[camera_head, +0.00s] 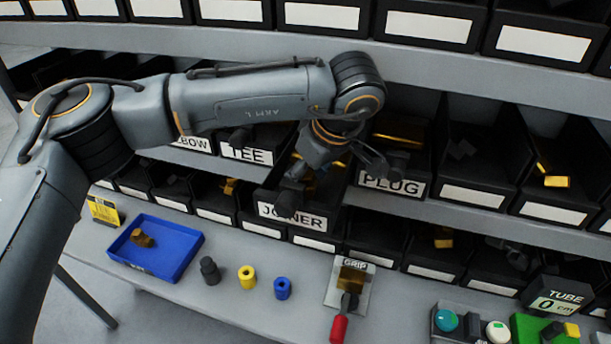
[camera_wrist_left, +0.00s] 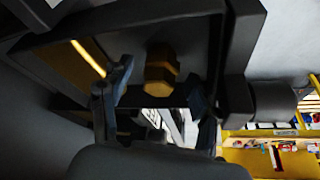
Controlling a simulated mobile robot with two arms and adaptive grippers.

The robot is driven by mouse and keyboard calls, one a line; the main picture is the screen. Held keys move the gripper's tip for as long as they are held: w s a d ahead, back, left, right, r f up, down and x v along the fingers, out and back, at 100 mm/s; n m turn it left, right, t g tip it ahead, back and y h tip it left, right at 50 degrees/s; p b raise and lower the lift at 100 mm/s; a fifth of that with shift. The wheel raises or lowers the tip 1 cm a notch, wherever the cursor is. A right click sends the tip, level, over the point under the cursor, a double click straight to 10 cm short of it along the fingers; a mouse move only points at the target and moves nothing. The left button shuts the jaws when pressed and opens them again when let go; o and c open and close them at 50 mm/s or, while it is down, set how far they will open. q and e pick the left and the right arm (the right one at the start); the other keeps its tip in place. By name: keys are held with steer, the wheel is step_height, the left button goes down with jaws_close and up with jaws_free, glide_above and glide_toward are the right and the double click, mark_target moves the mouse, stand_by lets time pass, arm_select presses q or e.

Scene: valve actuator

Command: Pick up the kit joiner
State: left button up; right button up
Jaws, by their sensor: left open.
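The bin labelled JOINER (camera_head: 293,217) stands in the middle of the shelf rack. My left gripper (camera_head: 328,178) is over this bin, pointing down, open and empty. In the left wrist view a brass, hex-sided piece (camera_wrist_left: 160,72), apparently a joiner, lies inside a dark bin. It shows between the two fingers of my left gripper (camera_wrist_left: 160,95), and no contact is visible. In the head view the arm and gripper hide most of the bin's inside. My right gripper is not in view.
Bins labelled TEE (camera_head: 247,155) and PLUG (camera_head: 391,184) flank the arm. A blue tray (camera_head: 185,262) with a brass piece (camera_head: 142,239) is on the bench.

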arm_select(q)
steer(key=shift+w+f, duration=0.1)
steer(key=shift+f, duration=0.1)
jaws_close()
steer(key=shift+r, duration=0.1)
